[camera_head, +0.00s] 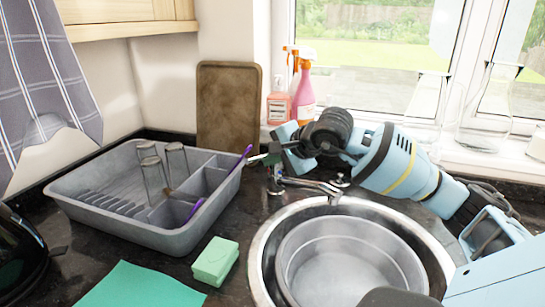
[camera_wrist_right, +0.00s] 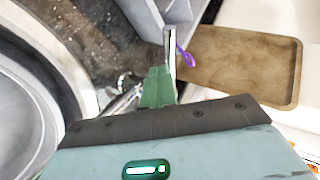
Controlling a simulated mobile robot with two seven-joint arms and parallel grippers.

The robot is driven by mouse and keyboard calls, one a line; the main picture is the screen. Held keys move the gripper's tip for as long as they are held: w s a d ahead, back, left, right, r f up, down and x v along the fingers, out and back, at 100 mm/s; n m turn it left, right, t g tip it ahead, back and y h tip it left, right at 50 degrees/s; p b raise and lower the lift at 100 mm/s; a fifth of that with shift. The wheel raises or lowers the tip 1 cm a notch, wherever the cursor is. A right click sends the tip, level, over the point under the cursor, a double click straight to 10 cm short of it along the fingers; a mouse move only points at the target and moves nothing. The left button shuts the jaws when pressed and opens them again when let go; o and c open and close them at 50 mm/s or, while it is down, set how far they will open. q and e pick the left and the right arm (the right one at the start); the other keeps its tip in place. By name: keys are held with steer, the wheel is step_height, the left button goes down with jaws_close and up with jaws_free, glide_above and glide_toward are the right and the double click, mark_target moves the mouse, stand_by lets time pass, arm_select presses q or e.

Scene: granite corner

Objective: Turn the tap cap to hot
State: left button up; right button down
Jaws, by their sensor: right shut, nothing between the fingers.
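The chrome tap (camera_head: 316,186) stands at the back rim of the round sink, with its spout over the bowl. It shows partly in the right wrist view (camera_wrist_right: 122,102), where my gripper body hides some of it. I cannot make out the cap's hot and cold marks. My right gripper (camera_head: 258,159) comes in from the right and is shut and empty. Its fingers are just behind and above the left end of the tap; whether they touch it I cannot tell. My left gripper is not in view.
A grey dish rack (camera_head: 180,240) with glasses stands left of the tap. A brown board (camera_head: 226,108) leans on the wall behind. Soap and spray bottles (camera_head: 304,88) stand by the window. A grey basin (camera_head: 290,265) sits in the sink (camera_head: 258,262). A green sponge (camera_head: 215,260) lies in front.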

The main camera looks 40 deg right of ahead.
mark_target(258, 157)
stand_by(0.3)
steer(key=shift+w+a, duration=0.4)
steer(key=shift+w, duration=0.4)
steer(key=shift+w+a, duration=0.35)
steer(key=shift+w, duration=0.4)
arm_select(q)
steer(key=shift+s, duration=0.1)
arm_select(e)
steer(key=shift+f, duration=0.1)
